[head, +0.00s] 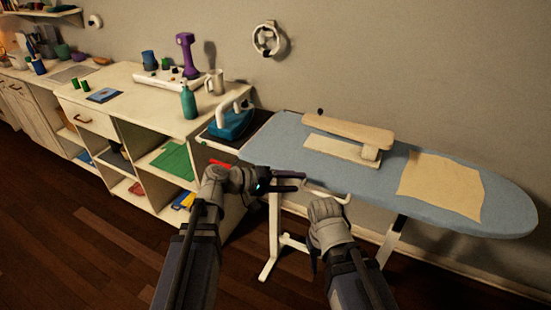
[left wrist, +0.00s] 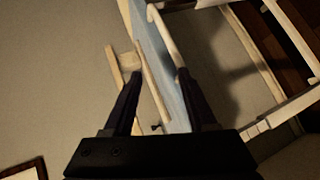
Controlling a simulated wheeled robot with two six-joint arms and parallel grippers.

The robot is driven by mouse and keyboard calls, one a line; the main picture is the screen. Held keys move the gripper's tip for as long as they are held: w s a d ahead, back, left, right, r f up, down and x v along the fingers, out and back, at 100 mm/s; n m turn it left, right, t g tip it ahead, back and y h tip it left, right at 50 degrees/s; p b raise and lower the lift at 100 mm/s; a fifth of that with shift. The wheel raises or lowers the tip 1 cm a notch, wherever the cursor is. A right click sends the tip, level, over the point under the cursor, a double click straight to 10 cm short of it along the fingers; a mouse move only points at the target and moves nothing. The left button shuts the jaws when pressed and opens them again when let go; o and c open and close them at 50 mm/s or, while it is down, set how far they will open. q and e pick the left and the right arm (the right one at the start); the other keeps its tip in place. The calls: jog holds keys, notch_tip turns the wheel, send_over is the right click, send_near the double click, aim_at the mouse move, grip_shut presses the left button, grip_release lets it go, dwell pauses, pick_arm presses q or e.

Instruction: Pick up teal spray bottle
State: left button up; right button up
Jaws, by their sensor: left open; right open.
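The teal spray bottle (head: 188,101) stands upright on the white cabinet top (head: 120,78), near its front right part, in the head view. My left gripper (head: 300,183) is open and empty in front of the ironing board's near edge, to the right of the bottle and lower in the picture. In the left wrist view its two fingers (left wrist: 158,85) are spread, with the board's edge and a white frame behind them. The bottle does not show in that view. My right gripper (head: 316,255) is open, lower in the head view, and its fingers are largely hidden by the hand.
A blue iron (head: 231,122) rests at the left end of the blue ironing board (head: 385,185). A purple object (head: 187,55) stands behind the bottle. Open shelves lie below the cabinet top.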

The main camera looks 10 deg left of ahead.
pick_arm(q)
jog(key=s+d+f+m+g+y+p, duration=0.2)
jog(key=s+f+m+g+y, duration=0.4)
jog(key=s+f+y, duration=0.45)
jog(key=s+a+r+m+y+p, duration=0.1)
jog(key=s+a+r+y+p, duration=0.2)
jog(key=s+r+p, duration=0.2)
notch_tip(320, 180, up, 3)
jog(key=p, duration=0.4)
jog(key=shift+s+a+f+m+g+p, duration=0.15)
jog(key=shift+s+m+g+p, duration=0.15)
jog(key=shift+m+p, duration=0.1)
jog(key=shift+c, duration=0.6)
jog(key=shift+a+y, duration=0.15)
jog(key=shift+y, duration=0.1)
